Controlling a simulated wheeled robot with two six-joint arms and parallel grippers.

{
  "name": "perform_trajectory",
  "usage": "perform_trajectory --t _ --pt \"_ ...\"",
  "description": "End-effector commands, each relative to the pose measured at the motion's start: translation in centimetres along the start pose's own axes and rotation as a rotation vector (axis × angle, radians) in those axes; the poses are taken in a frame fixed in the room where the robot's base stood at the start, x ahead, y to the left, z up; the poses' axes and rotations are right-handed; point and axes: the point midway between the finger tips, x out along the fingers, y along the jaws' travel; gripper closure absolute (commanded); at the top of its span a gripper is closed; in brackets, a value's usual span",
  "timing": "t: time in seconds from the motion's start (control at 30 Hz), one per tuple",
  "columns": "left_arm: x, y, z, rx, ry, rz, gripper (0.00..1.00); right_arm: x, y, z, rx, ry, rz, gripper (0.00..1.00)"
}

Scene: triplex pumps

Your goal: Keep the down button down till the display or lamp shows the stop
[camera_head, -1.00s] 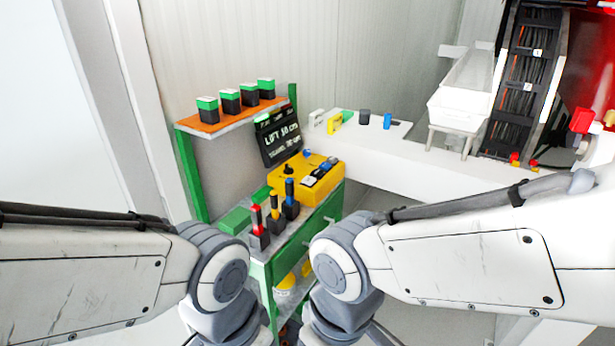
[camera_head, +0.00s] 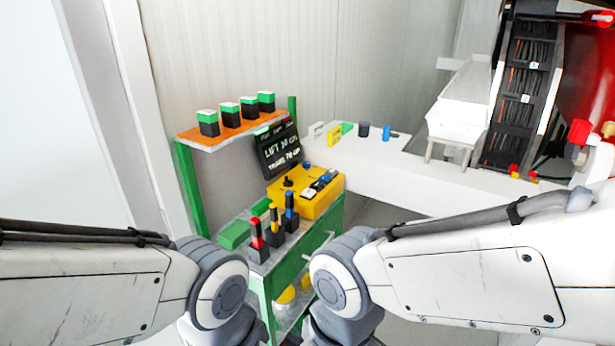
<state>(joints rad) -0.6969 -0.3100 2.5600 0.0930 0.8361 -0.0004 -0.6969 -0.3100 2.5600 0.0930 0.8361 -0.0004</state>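A yellow control box (camera_head: 312,202) sits on the top of the green bench, with a black knob and several dark, white and blue buttons (camera_head: 321,184) on its top face. Which one is the down button I cannot tell. Behind the box stands a black display (camera_head: 278,150) with white text; it reads LIFT and a number in one line and TRAVEL in another, the figures too small to read surely. My two arms reach in from the left and right, in front of the bench. Both grippers are below the picture's edge, out of view.
The green bench (camera_head: 268,280) also carries red, yellow and blue-handled tools (camera_head: 274,221) in black holders. An orange shelf (camera_head: 203,140) above holds several green-topped black blocks (camera_head: 229,114). A white counter (camera_head: 400,168) with small items and a white trough (camera_head: 462,102) stand to the right.

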Motion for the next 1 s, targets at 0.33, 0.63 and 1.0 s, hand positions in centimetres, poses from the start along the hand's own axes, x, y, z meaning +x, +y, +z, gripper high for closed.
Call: perform_trajectory --t 0.33,0.63,1.0 --pt "0.00 0.00 0.00 0.000 0.000 0.000 0.50 0.00 0.00 0.00 0.000 0.000 0.000 1.00" --pt "0.00 0.00 0.00 0.000 0.000 0.000 0.50 0.00 0.00 0.00 0.000 0.000 0.000 1.00" --pt "0.00 0.00 0.00 0.000 0.000 0.000 0.50 0.00 0.00 0.00 0.000 0.000 0.000 1.00"
